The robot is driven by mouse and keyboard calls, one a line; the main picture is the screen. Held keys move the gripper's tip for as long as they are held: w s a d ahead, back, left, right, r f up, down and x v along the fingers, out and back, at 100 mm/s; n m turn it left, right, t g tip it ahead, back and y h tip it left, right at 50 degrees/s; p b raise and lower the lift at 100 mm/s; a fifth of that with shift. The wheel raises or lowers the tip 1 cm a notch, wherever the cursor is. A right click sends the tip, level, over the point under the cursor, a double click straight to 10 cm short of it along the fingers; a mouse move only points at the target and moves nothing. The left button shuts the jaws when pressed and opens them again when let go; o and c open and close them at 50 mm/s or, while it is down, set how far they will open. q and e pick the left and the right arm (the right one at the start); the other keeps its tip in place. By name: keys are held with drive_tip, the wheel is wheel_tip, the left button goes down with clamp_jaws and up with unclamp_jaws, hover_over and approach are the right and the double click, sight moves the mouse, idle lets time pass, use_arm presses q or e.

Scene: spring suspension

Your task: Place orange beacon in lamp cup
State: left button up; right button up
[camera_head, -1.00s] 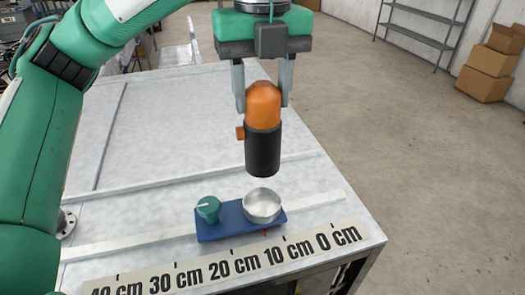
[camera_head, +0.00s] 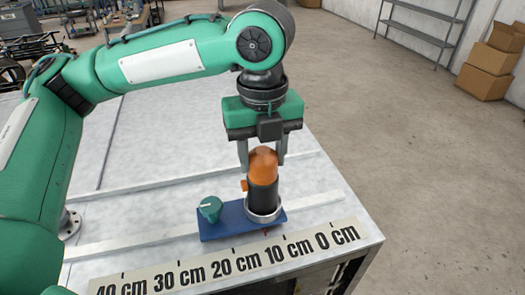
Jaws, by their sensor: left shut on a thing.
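The orange beacon (camera_head: 263,165) has an orange dome on a black cylindrical body and a small orange knob on its left side. It stands upright with its lower end inside the silver lamp cup (camera_head: 264,218). The cup sits on the right part of a blue base plate (camera_head: 226,225). My left gripper (camera_head: 263,158) points down from above and is shut on the beacon's dome, one finger on each side. The cup's inside and the beacon's bottom end are hidden. My right gripper is not in view.
A teal knob (camera_head: 210,209) stands on the left part of the blue plate. A ruler strip (camera_head: 225,262) runs along the table's front edge. Low white rails cross the table (camera_head: 140,165). Boxes (camera_head: 490,62) and a shelf (camera_head: 420,35) are far off on the floor.

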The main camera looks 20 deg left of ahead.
use_arm(q)
drive_tip(key=o, duration=1.3)
drive_tip(key=shift+o, duration=0.2)
wheel_tip(320, 180, up, 11)
drive_tip(key=shift+d+f+b, duration=0.1)
drive_tip(key=shift+b, duration=0.55)
drive_tip(key=shift+r, duration=0.65)
